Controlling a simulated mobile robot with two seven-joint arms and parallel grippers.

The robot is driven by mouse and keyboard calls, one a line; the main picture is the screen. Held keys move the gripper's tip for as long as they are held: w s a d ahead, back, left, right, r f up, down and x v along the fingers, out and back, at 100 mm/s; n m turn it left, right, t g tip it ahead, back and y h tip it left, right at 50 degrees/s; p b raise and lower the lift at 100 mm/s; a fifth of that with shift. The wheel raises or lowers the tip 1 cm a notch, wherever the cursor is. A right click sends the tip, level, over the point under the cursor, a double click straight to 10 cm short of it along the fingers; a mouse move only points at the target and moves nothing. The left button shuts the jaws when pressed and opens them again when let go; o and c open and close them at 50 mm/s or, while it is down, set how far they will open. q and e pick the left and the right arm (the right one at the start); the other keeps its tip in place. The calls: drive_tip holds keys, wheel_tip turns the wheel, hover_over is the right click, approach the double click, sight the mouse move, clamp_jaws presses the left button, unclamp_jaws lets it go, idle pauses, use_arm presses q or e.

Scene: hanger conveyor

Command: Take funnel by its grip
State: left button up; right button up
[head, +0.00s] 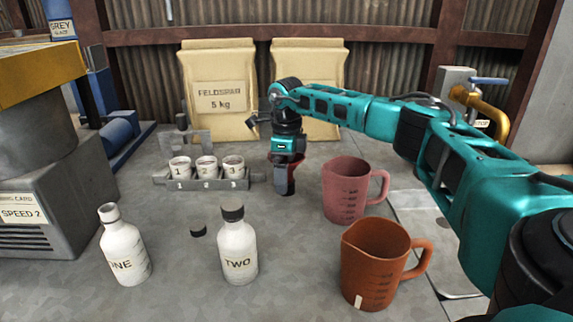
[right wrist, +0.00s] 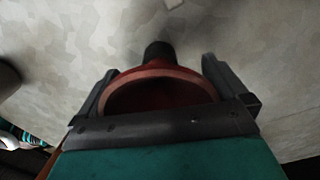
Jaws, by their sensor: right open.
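The funnel is reddish-brown with a round rim; in the right wrist view its open mouth (right wrist: 160,92) sits between the two fingers. A dark stub (right wrist: 158,52), which may be its grip, sticks out past the rim. In the head view only a small reddish part of the funnel (head: 271,158) shows, mostly hidden behind my right gripper (head: 285,184). My right gripper points down and is open, one finger on each side of the funnel. I cannot tell whether the fingers touch it. My left gripper is not in view.
A pink jug (head: 346,190) and an orange jug (head: 376,264) stand to the right. A rack (head: 207,184) with numbered cups stands left. Bottles ONE (head: 123,249) and TWO (head: 238,248) stand in front, near a black cap (head: 198,231). Feldspar sacks (head: 218,95) stand behind.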

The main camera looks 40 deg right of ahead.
drive_tip(key=c, duration=0.6)
drive_tip(key=shift+r, duration=0.15)
drive_tip(key=shift+c, duration=0.2)
wheel_tip(320, 180, up, 20)
drive_tip(key=p, duration=0.3)
